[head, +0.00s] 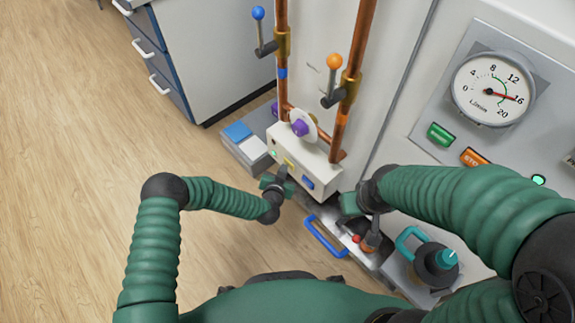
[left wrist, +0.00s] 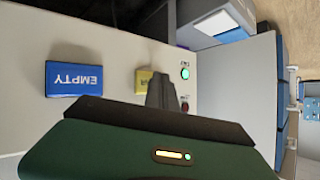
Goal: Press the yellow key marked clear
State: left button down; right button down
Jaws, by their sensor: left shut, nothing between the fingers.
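The yellow key (head: 289,163) is on the front of a cream control box (head: 322,171). In the left wrist view the yellow key (left wrist: 144,80) is partly covered by my fingertips, and its marking cannot be read. My left gripper (head: 283,173) is shut and empty, with its tips just in front of the box by the yellow key. The shut fingers also show in the left wrist view (left wrist: 161,90), over the key's right edge. Whether they touch it I cannot tell. My right gripper (head: 350,205) is low to the right of the box, its fingers unclear.
A blue key (left wrist: 73,79) marked EMPTY sits beside the yellow one. A lit green lamp (left wrist: 185,73) and a dark red lamp (left wrist: 184,106) are on the other side. Copper pipes (head: 342,120) rise behind the box. A blue handle (head: 325,238) and a teal-handled jug (head: 436,265) stand lower right.

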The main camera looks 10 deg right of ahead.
dwell(0.3)
pick_arm(q)
jog(key=shift+s+a+p, duration=0.45)
jog(key=shift+a+p, duration=0.1)
jog(key=shift+a, duration=0.1)
jog(key=shift+s+a+p, duration=0.65)
jog(key=shift+s+a, duration=0.1)
jog(key=shift+a, duration=0.3)
jog(key=shift+s+a+p, duration=0.6)
jog(key=shift+s+a, duration=0.15)
jog(key=shift+a, duration=0.25)
